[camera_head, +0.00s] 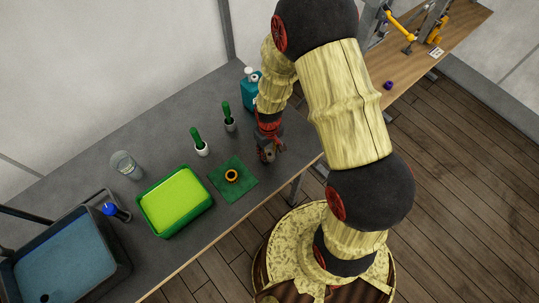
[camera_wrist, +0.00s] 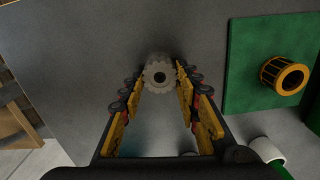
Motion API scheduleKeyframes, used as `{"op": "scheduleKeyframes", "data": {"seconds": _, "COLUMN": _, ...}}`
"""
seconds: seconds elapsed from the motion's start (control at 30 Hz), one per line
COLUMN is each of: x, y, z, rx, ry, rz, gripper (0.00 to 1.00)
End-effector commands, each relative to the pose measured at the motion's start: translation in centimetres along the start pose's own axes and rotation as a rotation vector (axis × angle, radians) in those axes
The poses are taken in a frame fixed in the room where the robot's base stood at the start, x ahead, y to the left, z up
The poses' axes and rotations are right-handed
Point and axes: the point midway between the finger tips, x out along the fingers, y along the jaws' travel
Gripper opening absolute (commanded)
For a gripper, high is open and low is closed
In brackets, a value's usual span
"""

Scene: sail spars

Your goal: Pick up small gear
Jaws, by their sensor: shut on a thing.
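The small gear (camera_wrist: 158,72) is a light grey toothed wheel with a dark centre hole, seen in the wrist view between my fingertips. My gripper (camera_wrist: 160,82) is shut on it, with one yellow and black finger on each side. In the head view my gripper (camera_head: 267,155) is low over the grey table, to the right of the green mat. The gear cannot be told apart from the fingers there. I cannot tell whether the gear still touches the table.
A yellow-orange ring part (camera_head: 232,176) lies on the green mat (camera_head: 244,194). A green tray (camera_head: 152,224) with a yellow-green inside, a glass (camera_head: 126,165), two green-handled brushes in white cups (camera_head: 201,149), a teal bottle (camera_head: 250,87) and a dark basin (camera_head: 117,262) stand on the table.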

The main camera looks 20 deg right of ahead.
Motion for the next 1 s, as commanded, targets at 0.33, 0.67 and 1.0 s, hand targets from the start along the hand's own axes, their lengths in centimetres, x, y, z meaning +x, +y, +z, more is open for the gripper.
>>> {"op": "scheduleKeyframes", "data": {"seconds": 0.33, "x": 0.0, "y": 0.0, "z": 0.0, "rx": 0.0, "ry": 0.001, "rz": 0.0, "gripper": 0.04}}
{"op": "scheduleKeyframes", "data": {"seconds": 0.67, "x": -0.4, "y": 0.0, "z": -0.1, "rx": 0.0, "ry": 0.002, "rz": 0.0, "gripper": 0.04}}
{"op": "scheduleKeyframes", "data": {"seconds": 1.0, "x": -5.0, "y": -0.4, "z": 1.3, "rx": -0.001, "ry": 0.004, "rz": 0.001, "gripper": 0.04}}
